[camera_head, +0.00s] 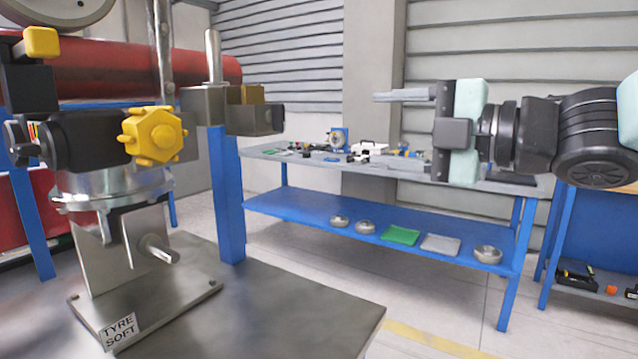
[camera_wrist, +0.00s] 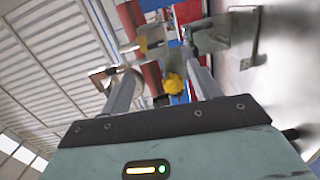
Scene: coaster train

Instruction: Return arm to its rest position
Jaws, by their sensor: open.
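My gripper (camera_head: 402,125) is at the right of the head view, held level in the air with its fingers pointing left. It is open and nothing shows between its fingers. My arm comes in from the right edge behind it. In the wrist view the two fingers of my gripper (camera_wrist: 160,92) stand apart. A yellow knob shows beyond and between them, out of reach.
A machine with a yellow star knob (camera_head: 153,135) stands on a metal-topped bench (camera_head: 290,310) at the left. Behind my gripper is a blue workbench (camera_head: 330,222) with small parts on top and bowls below. Open air separates my gripper from the machine.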

